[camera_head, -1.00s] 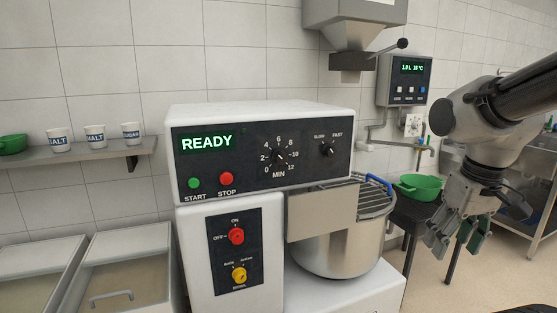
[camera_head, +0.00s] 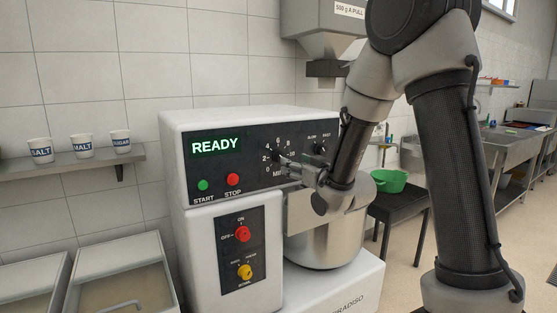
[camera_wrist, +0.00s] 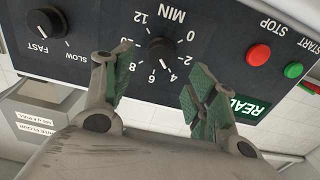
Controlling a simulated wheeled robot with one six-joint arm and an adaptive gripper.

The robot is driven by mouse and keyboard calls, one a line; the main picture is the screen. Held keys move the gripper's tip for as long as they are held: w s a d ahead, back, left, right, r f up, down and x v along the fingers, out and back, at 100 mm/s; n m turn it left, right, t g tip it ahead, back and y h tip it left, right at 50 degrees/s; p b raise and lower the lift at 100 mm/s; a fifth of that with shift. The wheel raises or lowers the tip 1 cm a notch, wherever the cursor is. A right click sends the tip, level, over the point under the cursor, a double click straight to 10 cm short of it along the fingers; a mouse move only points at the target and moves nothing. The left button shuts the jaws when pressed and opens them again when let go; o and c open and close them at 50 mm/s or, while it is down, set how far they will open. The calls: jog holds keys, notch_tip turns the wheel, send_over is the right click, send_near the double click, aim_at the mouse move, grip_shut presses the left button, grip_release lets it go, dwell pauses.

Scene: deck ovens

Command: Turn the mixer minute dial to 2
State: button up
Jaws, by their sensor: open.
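The mixer minute dial (camera_wrist: 161,52) is a black knob ringed by numbers, seen upside down in the wrist view. My gripper (camera_wrist: 158,64) is open, with one green-padded finger on each side of the dial and visible space between each finger and the knob. In the head view my gripper (camera_head: 292,167) is at the control panel (camera_head: 250,137), partly covering the dial area. The mixer display (camera_head: 216,146) reads READY.
The red STOP button (camera_wrist: 258,55) and green START button (camera_wrist: 293,70) lie beyond one finger. The SLOW/FAST knob (camera_wrist: 46,22) lies beyond the other. Below the panel are a red switch (camera_head: 242,234), a yellow knob (camera_head: 245,271) and the steel bowl (camera_head: 325,245).

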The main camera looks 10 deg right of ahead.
jog(key=x, duration=0.7)
jog(key=shift+w+r, duration=0.25)
jog(key=shift+w, duration=0.15)
jog(key=shift+a, duration=0.1)
jog(key=c, duration=1)
